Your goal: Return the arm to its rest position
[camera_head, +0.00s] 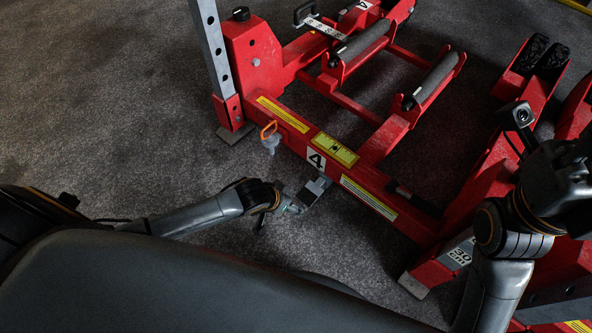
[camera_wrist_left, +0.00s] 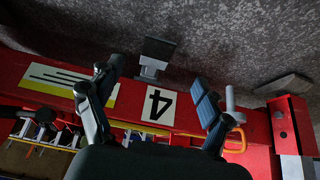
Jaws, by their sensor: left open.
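My left arm (camera_head: 200,213) reaches in from the left, low over the carpet. Its gripper (camera_head: 283,203) is close to the grey pedal (camera_head: 314,190) on the front of the red trolley jack (camera_head: 345,172). In the left wrist view the gripper (camera_wrist_left: 155,75) is open, with its two fingers apart and nothing between them. The pedal (camera_wrist_left: 156,52) shows beyond the fingertips, and whether a finger touches it I cannot tell. My right arm (camera_head: 505,235) is at the right, in front of red beams; its fingers are not visible.
An orange hook-shaped handle (camera_head: 268,130) with a grey cylinder sits on the beam near my left gripper. A perforated grey post (camera_head: 210,45) rises at the left end. Open carpet (camera_head: 100,110) lies left of the jack.

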